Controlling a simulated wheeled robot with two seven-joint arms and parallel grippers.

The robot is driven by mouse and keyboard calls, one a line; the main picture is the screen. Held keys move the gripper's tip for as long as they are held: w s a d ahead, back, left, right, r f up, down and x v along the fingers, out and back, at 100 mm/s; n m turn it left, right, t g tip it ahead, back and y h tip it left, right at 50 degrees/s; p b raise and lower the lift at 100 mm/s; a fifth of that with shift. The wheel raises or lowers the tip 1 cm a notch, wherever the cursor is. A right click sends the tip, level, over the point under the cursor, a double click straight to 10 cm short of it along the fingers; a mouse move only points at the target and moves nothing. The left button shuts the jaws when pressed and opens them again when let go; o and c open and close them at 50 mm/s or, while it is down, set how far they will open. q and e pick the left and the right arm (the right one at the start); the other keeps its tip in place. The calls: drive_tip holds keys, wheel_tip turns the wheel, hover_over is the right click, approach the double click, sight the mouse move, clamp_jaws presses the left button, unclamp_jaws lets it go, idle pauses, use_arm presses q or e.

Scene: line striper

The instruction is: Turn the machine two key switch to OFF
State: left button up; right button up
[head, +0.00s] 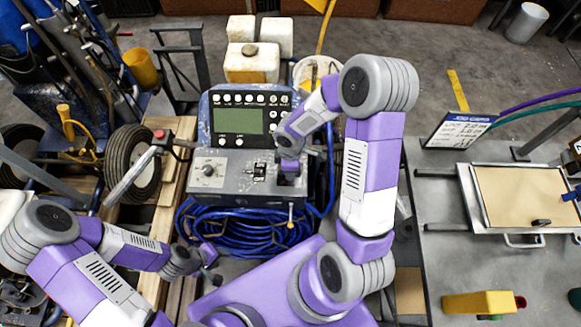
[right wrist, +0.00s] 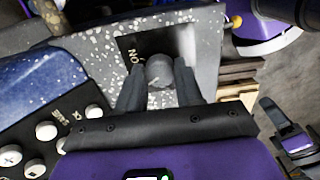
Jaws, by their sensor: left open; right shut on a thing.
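The line striper's control panel (head: 232,180) stands in the middle of the head view, with a greenish screen and rows of buttons above a speckled lower face. The key switch (right wrist: 159,72) is a round grey knob on a dark plate in the right wrist view, with the label ON beside it. My right gripper (right wrist: 159,80) is shut on this knob, a finger on each side. In the head view my right gripper (head: 290,172) reaches down to the panel's lower right and hides the switch. My left gripper (head: 212,264) is open and empty, low in front of the machine.
Another knob (head: 208,170) and a small black switch (head: 258,171) sit left of my right gripper. Coiled blue hose (head: 235,232) lies below the panel. A red-button post (head: 160,137) stands to the left. A framed board (head: 520,190) lies at the right.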

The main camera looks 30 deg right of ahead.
idle(0.4)
drive_tip(key=o, duration=1)
drive_tip(key=shift+o, duration=0.2)
drive_tip(key=shift+r, duration=0.15)
wheel_tip(320, 180, up, 7)
drive_tip(key=p, duration=0.2)
drive_tip(key=shift+r+p, duration=0.2)
drive_tip(key=shift+p, duration=0.1)
